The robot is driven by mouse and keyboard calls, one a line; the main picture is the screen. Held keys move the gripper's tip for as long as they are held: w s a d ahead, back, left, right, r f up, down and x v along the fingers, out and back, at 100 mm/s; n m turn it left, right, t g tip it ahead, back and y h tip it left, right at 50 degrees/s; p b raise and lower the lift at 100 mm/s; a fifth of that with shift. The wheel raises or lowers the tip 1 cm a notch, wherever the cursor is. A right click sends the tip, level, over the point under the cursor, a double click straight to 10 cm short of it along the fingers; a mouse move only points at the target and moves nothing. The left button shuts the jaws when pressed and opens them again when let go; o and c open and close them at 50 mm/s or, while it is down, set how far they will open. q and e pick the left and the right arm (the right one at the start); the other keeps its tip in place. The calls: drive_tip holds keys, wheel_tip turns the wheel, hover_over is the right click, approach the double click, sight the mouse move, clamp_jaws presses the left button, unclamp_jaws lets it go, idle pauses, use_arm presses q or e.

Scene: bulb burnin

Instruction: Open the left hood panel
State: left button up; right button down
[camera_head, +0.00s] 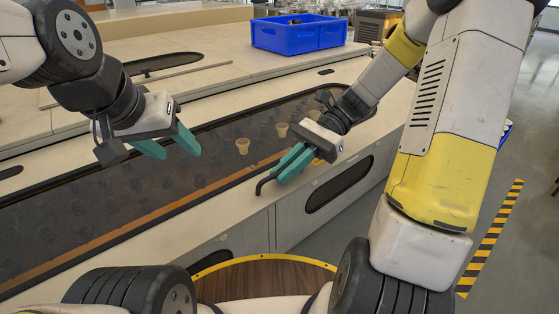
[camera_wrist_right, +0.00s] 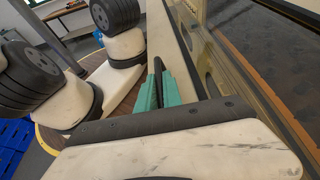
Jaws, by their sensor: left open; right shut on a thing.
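The hood panel (camera_head: 120,195) is a long dark see-through cover set into the pale bench, with rows of round shapes dimly visible beneath it. It also shows at the right of the right wrist view (camera_wrist_right: 262,60). A thin black handle (camera_head: 262,186) sticks out at the panel's front edge. My right gripper (camera_head: 285,174) is shut on this handle, which also shows between the teal fingers in the right wrist view (camera_wrist_right: 157,66). My left gripper (camera_head: 177,148) is open and empty above the panel's left part. I cannot tell whether the panel is raised.
Several small cream cups (camera_head: 242,146) stand in a row along the dark panel area. A blue crate (camera_head: 298,34) sits on the bench at the back. A round wooden surface with a yellow rim (camera_head: 262,280) is at the front. Open floor lies to the right.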

sight(309, 170)
drive_tip(key=c, duration=1.5)
unclamp_jaws()
drive_tip(key=v, duration=0.7)
drive_tip(key=shift+w+d+r, duration=0.1)
drive_tip(key=shift+w+d, duration=0.1)
drive_tip(key=shift+d, duration=0.15)
